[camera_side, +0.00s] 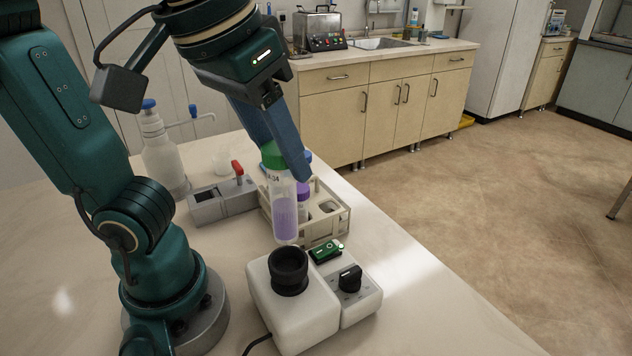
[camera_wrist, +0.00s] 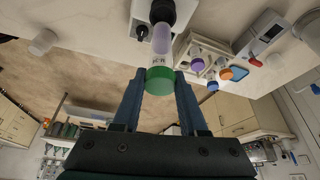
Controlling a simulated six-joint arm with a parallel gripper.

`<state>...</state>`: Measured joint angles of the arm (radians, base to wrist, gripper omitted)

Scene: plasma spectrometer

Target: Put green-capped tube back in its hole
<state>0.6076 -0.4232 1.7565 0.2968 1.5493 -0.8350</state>
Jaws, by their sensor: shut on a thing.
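The green-capped tube (camera_side: 284,205) hangs upright with pale purple liquid in it. My gripper (camera_side: 285,160) is shut on its green cap, and the tube's lower end is in the air near the black cup of the white mixer. The wrist view shows the green cap (camera_wrist: 159,80) between the two blue fingers. The tube rack (camera_side: 328,222) stands behind the tube, and a purple-capped tube (camera_side: 303,190) is in it. At least one rack hole (camera_side: 328,207) is empty. The tube and my fingers hide part of the rack.
The white mixer with a black cup (camera_side: 289,270) and black knob (camera_side: 349,278) stands in front of the rack. A grey device with a red lever (camera_side: 222,202) is left of the rack. A blue-topped bottle (camera_side: 160,150) stands further back.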

